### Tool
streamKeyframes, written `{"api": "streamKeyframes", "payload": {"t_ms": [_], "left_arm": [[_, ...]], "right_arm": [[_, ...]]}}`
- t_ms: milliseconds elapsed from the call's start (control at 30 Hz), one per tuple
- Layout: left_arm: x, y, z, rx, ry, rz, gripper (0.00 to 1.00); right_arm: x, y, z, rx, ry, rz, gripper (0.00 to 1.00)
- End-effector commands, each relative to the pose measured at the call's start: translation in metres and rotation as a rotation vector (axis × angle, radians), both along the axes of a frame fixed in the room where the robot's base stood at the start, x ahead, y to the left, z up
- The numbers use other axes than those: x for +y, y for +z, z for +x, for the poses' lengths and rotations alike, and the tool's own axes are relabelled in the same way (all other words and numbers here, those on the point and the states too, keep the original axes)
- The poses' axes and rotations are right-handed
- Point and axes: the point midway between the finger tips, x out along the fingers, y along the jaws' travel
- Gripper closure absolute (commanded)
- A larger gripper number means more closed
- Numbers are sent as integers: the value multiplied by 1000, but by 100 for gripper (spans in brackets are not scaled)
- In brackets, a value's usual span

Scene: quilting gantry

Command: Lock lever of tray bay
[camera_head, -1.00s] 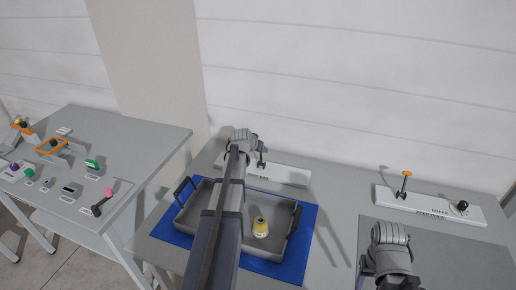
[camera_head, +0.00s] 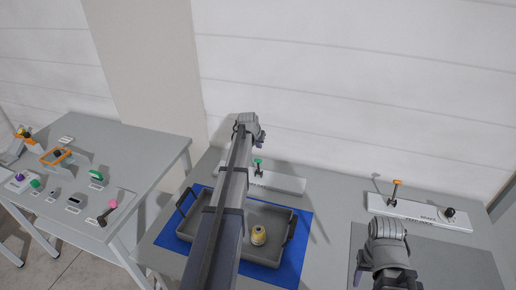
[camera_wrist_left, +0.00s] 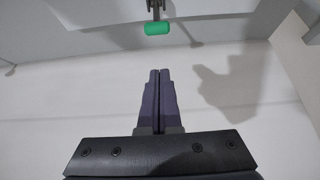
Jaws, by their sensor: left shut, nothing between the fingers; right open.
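A lever with a green knob (camera_head: 258,162) stands upright on a white labelled panel (camera_head: 286,183) behind the tray bay. The green knob also shows at the top of the left wrist view (camera_wrist_left: 158,28). My left gripper (camera_head: 261,138) is raised above and behind the lever, apart from it. Its fingers are shut and empty in the left wrist view (camera_wrist_left: 160,75). A grey tray (camera_head: 275,221) with dark handles lies on a blue mat (camera_head: 297,254), partly hidden by my left arm. My right gripper (camera_head: 362,276) is open over the right side of the table.
A second white panel (camera_head: 420,213) at the right carries an orange-topped lever (camera_head: 397,184) and a black knob (camera_head: 449,212). A side table (camera_head: 130,150) at the left holds several small items. A wall (camera_head: 350,90) closes the back.

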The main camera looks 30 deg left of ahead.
Motion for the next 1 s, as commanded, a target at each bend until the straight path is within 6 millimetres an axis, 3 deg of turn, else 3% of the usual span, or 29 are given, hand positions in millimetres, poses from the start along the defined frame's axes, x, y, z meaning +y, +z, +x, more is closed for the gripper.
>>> {"api": "streamKeyframes", "payload": {"t_ms": [567,733,1000], "left_arm": [[11,-81,47,-1,-1,1,100],[3,-70,15,-1,1,0,100],[1,-69,6,-1,0,0,100]], "right_arm": [[0,-81,0,0,-1,0,46],[0,-70,0,0,-1,0,46],[0,-69,0,0,-1,0,46]]}}
